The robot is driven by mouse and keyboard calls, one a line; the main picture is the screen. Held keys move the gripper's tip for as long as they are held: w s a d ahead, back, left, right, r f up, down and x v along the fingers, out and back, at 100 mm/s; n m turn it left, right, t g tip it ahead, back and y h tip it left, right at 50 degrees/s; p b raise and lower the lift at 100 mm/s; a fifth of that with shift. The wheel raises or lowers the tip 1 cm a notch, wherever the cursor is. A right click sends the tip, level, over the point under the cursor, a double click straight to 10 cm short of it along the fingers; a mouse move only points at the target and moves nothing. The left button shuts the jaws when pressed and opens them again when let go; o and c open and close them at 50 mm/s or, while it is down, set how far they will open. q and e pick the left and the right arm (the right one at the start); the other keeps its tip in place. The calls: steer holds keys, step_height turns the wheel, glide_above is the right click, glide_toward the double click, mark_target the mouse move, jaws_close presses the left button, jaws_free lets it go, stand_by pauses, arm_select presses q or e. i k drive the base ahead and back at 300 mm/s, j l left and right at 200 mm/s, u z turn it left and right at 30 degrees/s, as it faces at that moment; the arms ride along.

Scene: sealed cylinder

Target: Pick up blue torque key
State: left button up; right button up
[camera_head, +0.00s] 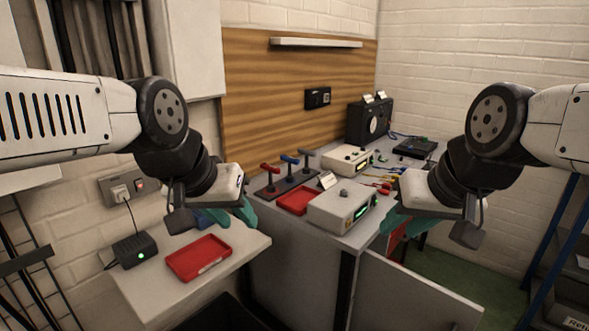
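A blue torque key (290,160) with a T-shaped handle stands upright in a dark rack (268,189) on the workbench, between a red-handled key (270,168) and a darker-handled key (307,154). My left gripper (240,212) has teal fingers and hangs over the side table, to the left of and nearer than the rack, apart from the keys. My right gripper (396,222) also has teal fingers and is at the right front of the bench, far from the keys. The wrists partly hide both sets of fingers, so their opening is unclear.
A red tray (293,202) and a grey box with a green display (343,206) stand near the rack. Another red tray (199,257) and a black adapter (135,250) lie on the side table. A second pale device (347,158) and a black speaker-like box (367,122) stand behind.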

mark_target(290, 178)
steer(key=i+u, duration=0.4)
steer(key=i+l+u, duration=0.15)
steer(key=u, duration=0.25)
steer(key=i+l+u, duration=0.2)
steer(key=u, duration=0.2)
